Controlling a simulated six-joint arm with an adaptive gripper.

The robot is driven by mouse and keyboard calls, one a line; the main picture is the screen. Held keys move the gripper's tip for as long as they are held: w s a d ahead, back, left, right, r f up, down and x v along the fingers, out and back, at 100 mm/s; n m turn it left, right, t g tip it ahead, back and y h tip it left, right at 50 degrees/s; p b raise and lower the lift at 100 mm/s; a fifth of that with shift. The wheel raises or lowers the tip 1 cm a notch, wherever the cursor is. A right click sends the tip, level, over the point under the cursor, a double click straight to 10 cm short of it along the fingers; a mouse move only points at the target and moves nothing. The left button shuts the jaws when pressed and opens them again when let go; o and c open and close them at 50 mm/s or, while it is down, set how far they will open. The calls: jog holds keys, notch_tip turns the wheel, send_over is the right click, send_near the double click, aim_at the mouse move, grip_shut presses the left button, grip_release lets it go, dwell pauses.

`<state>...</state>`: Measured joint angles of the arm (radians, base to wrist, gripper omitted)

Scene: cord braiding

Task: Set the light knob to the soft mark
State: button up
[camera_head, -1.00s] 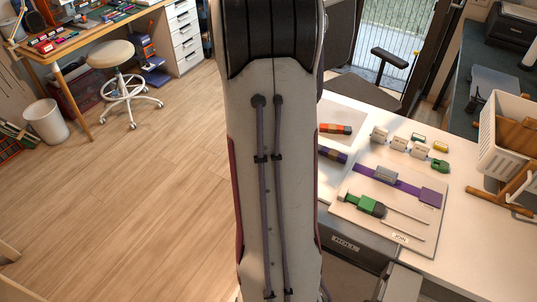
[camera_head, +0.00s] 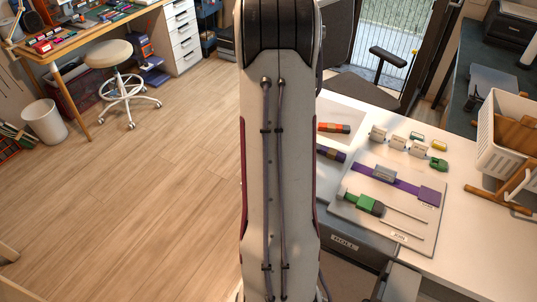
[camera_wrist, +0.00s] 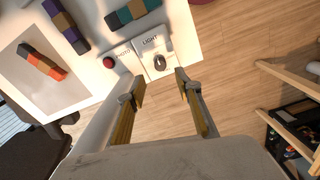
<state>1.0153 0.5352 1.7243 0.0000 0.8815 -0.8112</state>
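The light knob (camera_wrist: 159,63) is a small dark round knob on a white panel (camera_wrist: 153,47) labelled LIGHT, at the upper middle of the wrist view. Its pointer direction and the soft mark are too small to tell. My gripper (camera_wrist: 160,82) is open and empty, its two yellowish fingers spread apart below the knob in the wrist view. The knob lies in line with the gap between the fingertips; whether they are level with it I cannot tell. In the head view my arm hides the knob and the gripper.
A red button (camera_wrist: 108,62) on a panel labelled PHOTO sits left of the knob. In the head view, the table holds a board (camera_head: 350,214) with a green piece, and a white basket (camera_head: 508,135).

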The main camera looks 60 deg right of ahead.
jog(key=shift+f, duration=0.15)
dwell(0.3)
jog(key=shift+f, duration=3.8)
grip_shut()
